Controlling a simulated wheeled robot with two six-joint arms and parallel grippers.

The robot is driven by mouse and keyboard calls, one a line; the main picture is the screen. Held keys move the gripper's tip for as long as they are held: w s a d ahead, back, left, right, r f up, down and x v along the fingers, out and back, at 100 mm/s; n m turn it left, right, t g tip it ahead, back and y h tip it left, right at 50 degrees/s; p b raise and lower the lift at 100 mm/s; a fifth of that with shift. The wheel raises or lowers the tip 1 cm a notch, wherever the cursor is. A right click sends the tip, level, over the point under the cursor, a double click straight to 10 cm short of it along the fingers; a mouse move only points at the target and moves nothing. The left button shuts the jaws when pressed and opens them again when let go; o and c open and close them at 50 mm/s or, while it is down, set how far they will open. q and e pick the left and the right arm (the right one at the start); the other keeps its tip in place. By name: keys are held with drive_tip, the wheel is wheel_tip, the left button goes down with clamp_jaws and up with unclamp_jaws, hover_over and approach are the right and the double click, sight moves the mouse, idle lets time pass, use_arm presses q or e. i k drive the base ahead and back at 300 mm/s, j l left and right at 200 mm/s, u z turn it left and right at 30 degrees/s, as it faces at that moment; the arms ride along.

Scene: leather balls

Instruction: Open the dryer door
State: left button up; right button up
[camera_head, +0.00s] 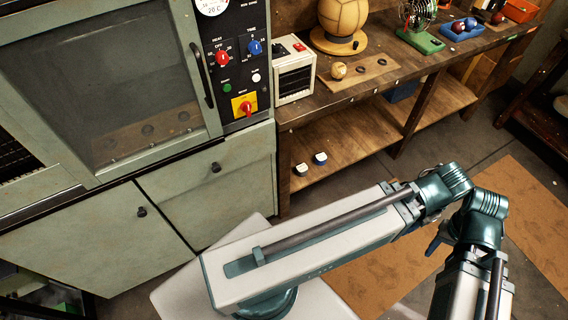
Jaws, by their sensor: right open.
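The dryer (225,160) is a worn grey-green cabinet at the left of the head view. Its door (52,22) has a pale frame around a dark glass window (125,85) and looks shut. A dark vertical bar handle (202,76) is on the door's right side, beside the control panel (232,50). My right arm crosses the lower right of the view, and its bent joint is well to the right of the handle. The arm's far end runs out of the bottom edge, so no fingertips show. Nothing touches the handle. My left gripper is not in view.
The panel has red and blue knobs and a red switch on yellow (244,105). A wooden workbench (440,62) to the right holds a small white box (294,80), a large leather ball (343,18) and a small fan (417,14). Brown mats lie on the floor.

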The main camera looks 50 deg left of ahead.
sight(21, 24)
drive_tip(key=u, duration=1.05)
drive_tip(key=i+j, duration=0.55)
drive_tip(key=j, duration=0.2)
drive_tip(key=k+u, duration=0.2)
drive_tip(key=u, duration=0.25)
drive_tip(key=k+u, duration=0.2)
drive_tip(key=u, duration=0.25)
drive_tip(key=j+u, duration=0.1)
drive_tip(key=u, duration=0.2)
drive_tip(key=j+u, duration=0.1)
drive_tip(key=u, duration=0.2)
drive_tip(key=i, duration=0.05)
